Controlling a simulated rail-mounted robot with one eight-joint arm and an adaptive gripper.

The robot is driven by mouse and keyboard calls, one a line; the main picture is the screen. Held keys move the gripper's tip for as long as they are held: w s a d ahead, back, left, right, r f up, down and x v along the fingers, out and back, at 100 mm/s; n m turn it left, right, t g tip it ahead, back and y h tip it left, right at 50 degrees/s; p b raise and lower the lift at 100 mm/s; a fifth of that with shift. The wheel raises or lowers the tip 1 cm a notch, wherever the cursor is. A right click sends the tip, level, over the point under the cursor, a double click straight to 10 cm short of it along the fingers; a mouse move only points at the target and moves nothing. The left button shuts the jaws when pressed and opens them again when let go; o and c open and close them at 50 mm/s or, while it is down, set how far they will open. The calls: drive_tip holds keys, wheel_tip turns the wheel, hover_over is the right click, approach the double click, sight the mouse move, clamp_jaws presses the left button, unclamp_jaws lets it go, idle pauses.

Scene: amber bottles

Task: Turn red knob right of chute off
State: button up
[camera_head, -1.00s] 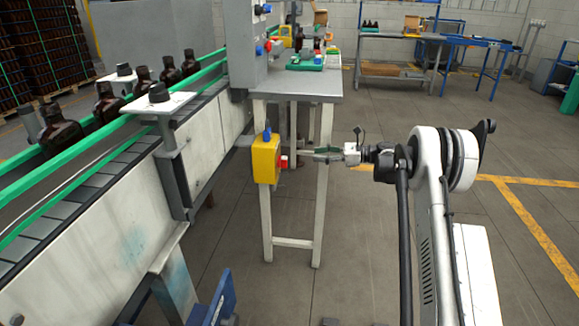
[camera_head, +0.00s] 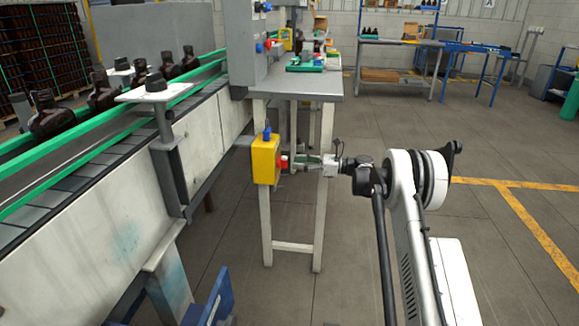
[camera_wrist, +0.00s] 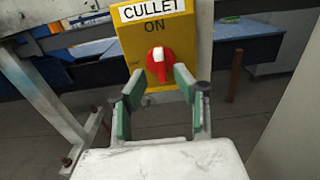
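A red knob (camera_wrist: 160,64) with a white pointer sits on a yellow box (camera_wrist: 152,30) labelled "CULLET" and "ON" in the wrist view. The pointer stands roughly upright, toward the word "ON". In the head view the yellow box (camera_head: 265,159) is fixed beside the conveyor, and the red knob (camera_head: 284,162) faces right. My gripper (camera_wrist: 153,88) is open, its green-padded fingers spread on either side below the knob. In the head view my gripper (camera_head: 298,162) is level with the knob and very close to it. I cannot tell whether the fingers touch it.
A conveyor with a green rail (camera_head: 100,118) carries several amber bottles at the left. A table (camera_head: 300,90) with pale legs stands just behind the yellow box and my gripper. Open floor (camera_head: 480,240) lies to the right.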

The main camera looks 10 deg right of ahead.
sight(283, 162)
drive_tip(key=shift+b+x, duration=0.4)
drive_tip(key=shift+x, duration=1.5)
drive_tip(key=shift+c, duration=0.2)
clamp_jaws()
